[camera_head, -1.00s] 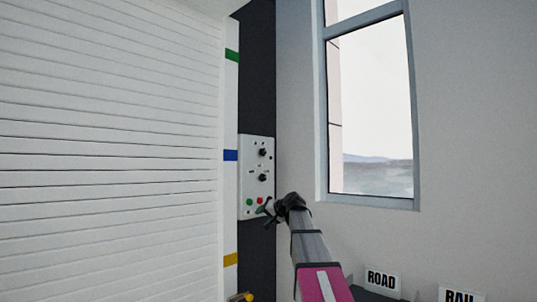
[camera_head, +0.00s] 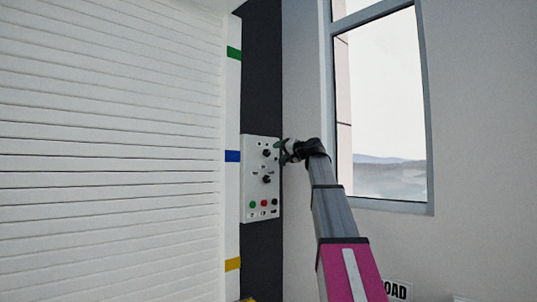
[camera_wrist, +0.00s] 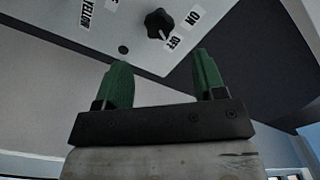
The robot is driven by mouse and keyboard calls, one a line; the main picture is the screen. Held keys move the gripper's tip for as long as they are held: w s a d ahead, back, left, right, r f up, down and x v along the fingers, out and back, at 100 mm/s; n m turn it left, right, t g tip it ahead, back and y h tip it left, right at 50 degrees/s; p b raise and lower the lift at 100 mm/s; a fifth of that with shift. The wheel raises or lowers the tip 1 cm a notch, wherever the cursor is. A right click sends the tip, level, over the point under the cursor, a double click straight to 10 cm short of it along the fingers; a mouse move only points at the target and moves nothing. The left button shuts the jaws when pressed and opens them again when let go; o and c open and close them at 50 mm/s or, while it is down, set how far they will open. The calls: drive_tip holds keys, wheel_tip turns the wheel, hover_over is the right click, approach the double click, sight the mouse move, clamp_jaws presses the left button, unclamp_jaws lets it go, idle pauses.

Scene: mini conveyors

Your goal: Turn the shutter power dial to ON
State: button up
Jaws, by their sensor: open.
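The control panel (camera_head: 249,190) is a white box on a dark wall strip, with an upper black dial (camera_head: 266,153) and a lower black dial (camera_head: 267,179). The wrist view shows one black dial (camera_wrist: 159,23) beside ON and OFF labels; its white mark appears to face OFF. The head view is too small to tell which dial this is. My gripper (camera_wrist: 160,82) is open and empty, its two green fingers pointing toward the panel and apart from the dial. In the head view my gripper (camera_head: 281,146) is just right of the upper dial.
Green and red buttons line the panel's lower part. A white slatted shutter (camera_head: 110,150) fills the left, bordered by a strip with green, blue and yellow bands. A window (camera_head: 385,110) is on the right wall.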

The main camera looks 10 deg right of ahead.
sight(269, 152)
drive_tip(key=x, duration=0.8)
drive_tip(key=shift+w+a, duration=0.2)
drive_tip(key=shift+w, duration=0.15)
drive_tip(key=c, duration=0.9)
